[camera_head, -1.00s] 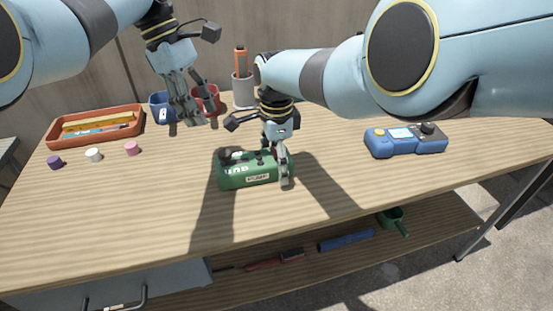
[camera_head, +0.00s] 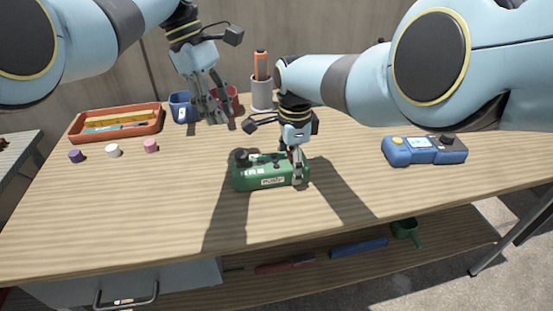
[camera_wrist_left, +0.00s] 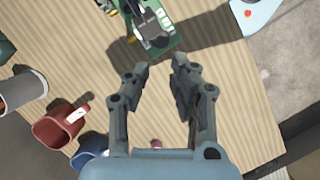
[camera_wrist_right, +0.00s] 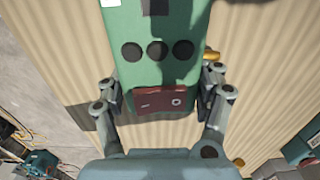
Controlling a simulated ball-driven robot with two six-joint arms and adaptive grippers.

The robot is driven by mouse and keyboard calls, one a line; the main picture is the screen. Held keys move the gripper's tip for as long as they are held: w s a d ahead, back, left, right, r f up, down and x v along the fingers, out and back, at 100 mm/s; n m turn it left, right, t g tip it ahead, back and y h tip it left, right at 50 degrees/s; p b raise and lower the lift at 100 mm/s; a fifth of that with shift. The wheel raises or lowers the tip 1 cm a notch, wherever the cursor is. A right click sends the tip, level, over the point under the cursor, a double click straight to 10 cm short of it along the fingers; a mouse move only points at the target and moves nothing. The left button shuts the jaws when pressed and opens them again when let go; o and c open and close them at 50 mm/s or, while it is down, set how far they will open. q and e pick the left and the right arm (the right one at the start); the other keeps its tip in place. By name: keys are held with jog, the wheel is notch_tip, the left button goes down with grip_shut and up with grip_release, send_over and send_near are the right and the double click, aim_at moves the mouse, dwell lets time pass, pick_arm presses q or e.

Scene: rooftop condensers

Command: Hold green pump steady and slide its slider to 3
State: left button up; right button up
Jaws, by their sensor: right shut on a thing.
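The green pump (camera_head: 262,181) sits on the table with a white label on its front and dark knobs on top. My right gripper (camera_head: 297,168) is shut on the pump's right end. In the right wrist view the fingers (camera_wrist_right: 160,97) flank the green body (camera_wrist_right: 155,75), by a dark red switch and three black round spots. My left gripper (camera_head: 214,112) is open and empty, raised behind and left of the pump. In the left wrist view its fingers (camera_wrist_left: 160,68) are apart and the pump (camera_wrist_left: 164,22) lies beyond them. The slider's setting cannot be read.
A blue device (camera_head: 425,151) lies at the right. A red cup (camera_head: 227,101), a blue cup (camera_head: 181,108) and a pen holder (camera_head: 262,95) stand at the back. An orange tray (camera_head: 117,133) and several small caps are at the left. The front of the table is clear.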

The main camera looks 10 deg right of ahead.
aim_at(242, 159)
pick_arm(q)
jog(key=shift+m, duration=0.5)
jog(key=shift+c, duration=1.2)
jog(key=w+r+m+t, duration=0.1)
jog(key=m, duration=0.1)
jog(key=w+r+m+h, duration=0.1)
jog(key=r+m, duration=0.1)
jog(key=w+r+m+t, duration=0.1)
jog(key=w+r+m, duration=0.1)
jog(key=shift+w+a+t+h, duration=0.1)
jog(key=shift+t+h, duration=0.2)
jog(key=shift+h, duration=0.1)
grip_shut()
jog(key=s+a+f+m+t+h, duration=0.1)
jog(key=s+a+f+m+t, duration=0.25)
jog(key=s+a+m, duration=0.45)
jog(key=shift+g, duration=0.35)
jog(key=d+f, duration=0.1)
jog(key=f, duration=0.2)
jog(key=w+d+f, duration=0.1)
jog(key=f, duration=0.3)
jog(key=w+d+f, duration=0.1)
jog(key=f, duration=0.2)
jog(key=shift+w+f, duration=0.15)
jog(key=d, duration=0.3)
jog(key=shift+d+f, duration=0.2)
jog(key=shift+f, duration=0.05)
jog(key=shift+s+d, duration=0.25)
jog(key=shift+d, duration=0.15)
